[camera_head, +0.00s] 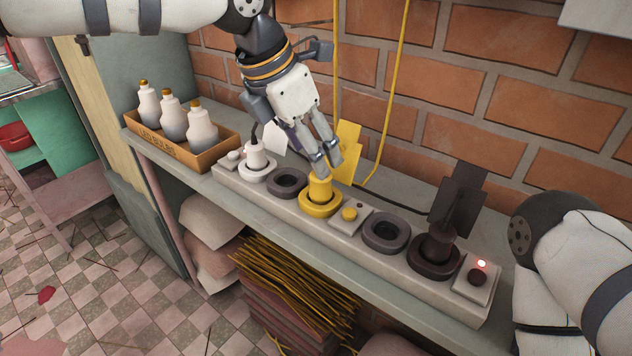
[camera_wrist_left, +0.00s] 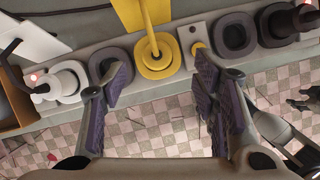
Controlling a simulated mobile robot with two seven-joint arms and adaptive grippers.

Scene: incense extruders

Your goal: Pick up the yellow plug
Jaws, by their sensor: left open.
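The yellow plug (camera_head: 320,189) stands upright in a thick yellow ring socket (camera_head: 306,208) on a long pale strip on the counter. A yellow plate rises behind it. In the left wrist view the plug (camera_wrist_left: 155,52) shows in its ring, ahead of the fingers and between their lines. My left gripper (camera_head: 326,166) is open and empty, its fingertips just above and beside the plug's top. In the left wrist view its two purple-padded fingers (camera_wrist_left: 161,88) are wide apart. Whether they touch the plug cannot be told. A dark finger-like part shows at that view's right edge, perhaps my right gripper.
A white plug (camera_head: 256,157) stands left, with an empty dark ring (camera_head: 287,182) between. Right are a yellow button (camera_head: 349,214), another dark ring (camera_head: 385,232) and a dark plug (camera_head: 437,244). A box of bulbs (camera_head: 200,157) stands left. A brick wall closes the back.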

